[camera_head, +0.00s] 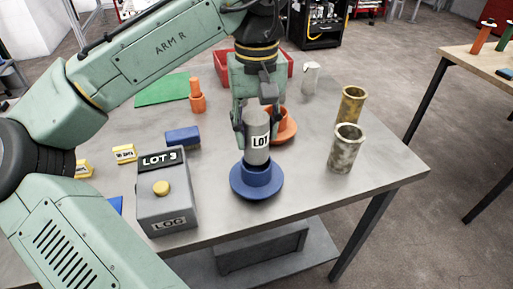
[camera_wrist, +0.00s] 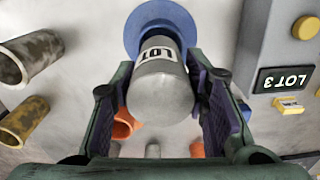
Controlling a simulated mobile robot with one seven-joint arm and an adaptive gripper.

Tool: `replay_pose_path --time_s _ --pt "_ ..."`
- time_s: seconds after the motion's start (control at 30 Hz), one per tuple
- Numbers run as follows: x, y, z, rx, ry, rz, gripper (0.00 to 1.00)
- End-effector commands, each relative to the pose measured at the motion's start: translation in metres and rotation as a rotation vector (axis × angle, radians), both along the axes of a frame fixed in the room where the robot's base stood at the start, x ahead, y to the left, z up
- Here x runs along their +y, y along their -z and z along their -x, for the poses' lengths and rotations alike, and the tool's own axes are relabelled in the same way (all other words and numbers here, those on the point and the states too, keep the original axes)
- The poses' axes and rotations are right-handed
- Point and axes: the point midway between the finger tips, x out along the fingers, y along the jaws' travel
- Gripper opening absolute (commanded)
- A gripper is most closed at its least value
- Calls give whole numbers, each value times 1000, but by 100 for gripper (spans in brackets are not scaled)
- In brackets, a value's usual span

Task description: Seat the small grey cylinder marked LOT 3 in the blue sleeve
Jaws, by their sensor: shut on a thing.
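The grey cylinder (camera_head: 257,122) has a white label reading "LOT"; the rest of the label is not readable. It is upright between the fingers of my gripper (camera_head: 259,132), which is shut on it. The cylinder also shows in the wrist view (camera_wrist: 161,95), held between both fingers (camera_wrist: 160,82). The blue sleeve (camera_head: 257,187), with a wide round flange, stands on the table directly below the cylinder. The cylinder's lower end meets the sleeve's mouth in the picture; I cannot tell how far it is inside. The flange shows beyond the cylinder in the wrist view (camera_wrist: 143,22).
A grey box (camera_head: 168,205) with a "LOT 3" display and yellow button stands left. An orange sleeve (camera_head: 284,128) is close behind the gripper. Two metal tubes (camera_head: 343,152) (camera_head: 350,103) stand right. A pale cylinder (camera_head: 310,78), red bin (camera_head: 225,80) and blue block (camera_head: 182,137) are farther back.

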Motion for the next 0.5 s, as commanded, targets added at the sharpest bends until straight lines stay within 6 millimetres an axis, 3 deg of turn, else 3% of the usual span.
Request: replay_pose_path --time_s 0.23,0.4,0.5 --pt "0 19 0 0 1 -1 0" --pt "1 50 0 4 0 -2 0" --pt "1 58 0 3 0 -2 0"
